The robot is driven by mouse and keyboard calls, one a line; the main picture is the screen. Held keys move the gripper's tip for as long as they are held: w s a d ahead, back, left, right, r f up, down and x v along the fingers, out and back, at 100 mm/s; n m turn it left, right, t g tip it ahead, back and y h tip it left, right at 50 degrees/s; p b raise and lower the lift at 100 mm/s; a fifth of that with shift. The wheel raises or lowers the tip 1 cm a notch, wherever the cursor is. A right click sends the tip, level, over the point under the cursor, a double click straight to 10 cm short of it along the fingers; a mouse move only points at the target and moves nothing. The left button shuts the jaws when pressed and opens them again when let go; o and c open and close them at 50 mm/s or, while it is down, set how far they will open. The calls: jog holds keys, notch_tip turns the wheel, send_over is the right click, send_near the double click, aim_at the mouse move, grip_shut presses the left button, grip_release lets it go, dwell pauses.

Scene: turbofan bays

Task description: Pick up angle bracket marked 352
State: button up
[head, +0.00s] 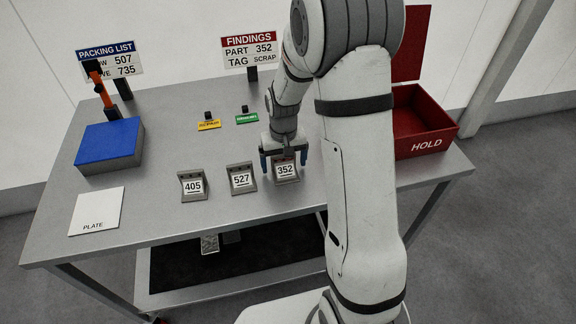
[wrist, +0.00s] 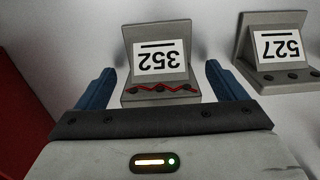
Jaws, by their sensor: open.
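The angle bracket marked 352 (head: 286,171) stands on the grey table near its front edge, the rightmost of three brackets. In the wrist view this grey bracket (wrist: 161,62) appears upside down, with a white label and a red zigzag line along its base. My gripper (head: 275,162) is open over it. In the wrist view the blue fingers of my gripper (wrist: 164,85) lie on either side of the bracket's base, with visible gaps. I cannot tell how far the fingertips are above the table.
Bracket 527 (head: 241,179) is close beside it, and bracket 405 (head: 193,186) is further left. A red HOLD box (head: 425,143) stands at right. Yellow (head: 209,125) and green (head: 247,119) tags lie behind. A blue-topped block (head: 110,146) and white plate (head: 97,211) are at left.

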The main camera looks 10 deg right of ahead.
jog(key=shift+c, duration=0.3)
jog(key=c, duration=1.1)
jog(key=shift+r, duration=0.1)
